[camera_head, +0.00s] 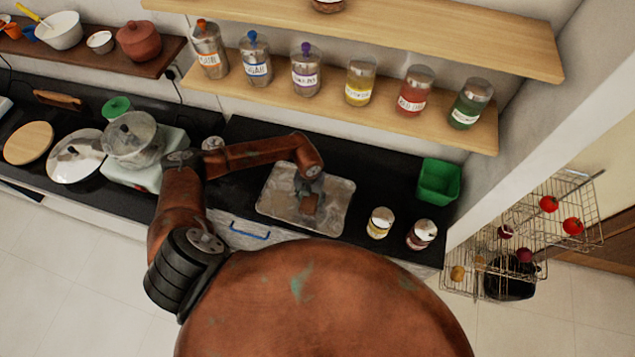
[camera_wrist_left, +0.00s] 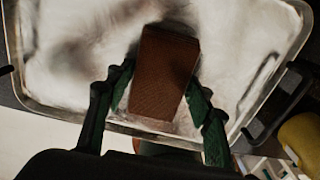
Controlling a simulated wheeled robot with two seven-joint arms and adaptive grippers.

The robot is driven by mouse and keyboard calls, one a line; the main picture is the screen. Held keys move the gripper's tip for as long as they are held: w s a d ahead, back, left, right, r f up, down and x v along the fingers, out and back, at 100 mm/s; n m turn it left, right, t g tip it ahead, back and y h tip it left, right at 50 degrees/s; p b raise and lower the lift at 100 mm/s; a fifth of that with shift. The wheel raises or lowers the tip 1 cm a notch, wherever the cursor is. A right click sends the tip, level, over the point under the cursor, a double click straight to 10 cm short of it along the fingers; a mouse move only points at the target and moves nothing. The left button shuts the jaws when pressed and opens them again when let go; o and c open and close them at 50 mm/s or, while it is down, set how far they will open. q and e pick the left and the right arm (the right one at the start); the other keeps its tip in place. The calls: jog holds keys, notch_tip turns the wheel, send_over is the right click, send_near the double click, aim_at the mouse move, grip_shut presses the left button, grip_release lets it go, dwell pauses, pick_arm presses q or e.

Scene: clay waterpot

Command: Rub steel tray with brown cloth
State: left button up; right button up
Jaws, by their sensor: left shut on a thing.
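The steel tray (camera_head: 334,205) lies on the dark counter in the head view, with whitish smeared patches on its surface. It fills most of the left wrist view (camera_wrist_left: 60,75). My left gripper (camera_head: 308,193) reaches down over the middle of the tray. In the left wrist view its two green-black fingers (camera_wrist_left: 158,105) are shut on the brown cloth (camera_wrist_left: 165,75), a small block-like piece. The cloth (camera_head: 309,205) is over the tray's surface; whether it touches cannot be told for sure. My right gripper is not in view.
Two jars (camera_head: 380,222) (camera_head: 421,234) stand right of the tray, and a green bin (camera_head: 437,181) stands behind them. A glass-lidded pot (camera_head: 132,142) is to the left. A shelf of several labelled jars (camera_head: 360,85) hangs above the counter.

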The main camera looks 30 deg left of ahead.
pick_arm(q)
jog(key=shift+w+d, duration=0.15)
jog(key=shift+d, duration=0.75)
notch_tip(320, 180, up, 4)
jog(key=shift+a+r+p, duration=0.15)
jog(key=shift+p, duration=1.1)
jog(key=shift+r+p, duration=1.2)
jog(key=shift+r, duration=0.7)
